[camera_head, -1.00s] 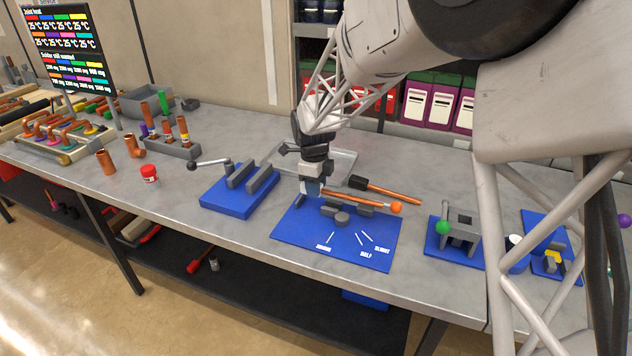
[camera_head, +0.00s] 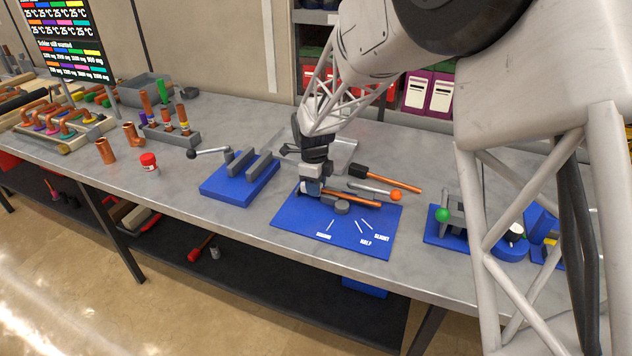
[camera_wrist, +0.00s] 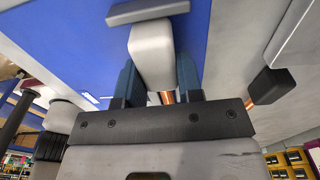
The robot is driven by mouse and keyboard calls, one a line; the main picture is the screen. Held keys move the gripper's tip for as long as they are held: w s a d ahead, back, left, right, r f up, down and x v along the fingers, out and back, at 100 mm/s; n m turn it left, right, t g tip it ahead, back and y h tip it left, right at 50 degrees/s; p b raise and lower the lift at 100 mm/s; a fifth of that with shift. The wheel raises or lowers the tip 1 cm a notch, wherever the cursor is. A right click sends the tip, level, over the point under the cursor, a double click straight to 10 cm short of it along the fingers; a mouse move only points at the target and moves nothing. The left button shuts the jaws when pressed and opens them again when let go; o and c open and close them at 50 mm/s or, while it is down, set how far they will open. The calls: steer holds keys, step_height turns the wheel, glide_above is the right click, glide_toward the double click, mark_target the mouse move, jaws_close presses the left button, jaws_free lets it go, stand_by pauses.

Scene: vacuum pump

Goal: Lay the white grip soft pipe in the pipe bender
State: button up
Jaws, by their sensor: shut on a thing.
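The pipe bender is a blue board (camera_head: 290,226) with a round grey former (camera_head: 342,208), a grey lever (camera_head: 368,187) with an orange knob (camera_head: 396,196), and angle marks. My gripper (camera_head: 311,188) is low over the board's left back part, shut on the white grip (camera_wrist: 152,55) of the soft pipe. The pipe's copper length (camera_head: 352,198) runs right from my gripper, between the lever and the round former. I cannot tell whether it rests fully down. In the wrist view the white grip sits between both fingers (camera_wrist: 158,78), with a grey bar (camera_wrist: 148,11) beyond it.
A black-gripped copper pipe (camera_head: 390,180) lies behind the bender. A blue vise-like fixture (camera_head: 240,185) with a lever stands to the left. Another blue fixture with a green knob (camera_head: 442,215) stands to the right. Bare table lies in front of the left fixture.

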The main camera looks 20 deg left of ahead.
steer(key=shift+f, duration=0.3)
steer(key=o, duration=1.1)
steer(key=shift+a+r, duration=0.15)
steer(key=shift+r, duration=3.75)
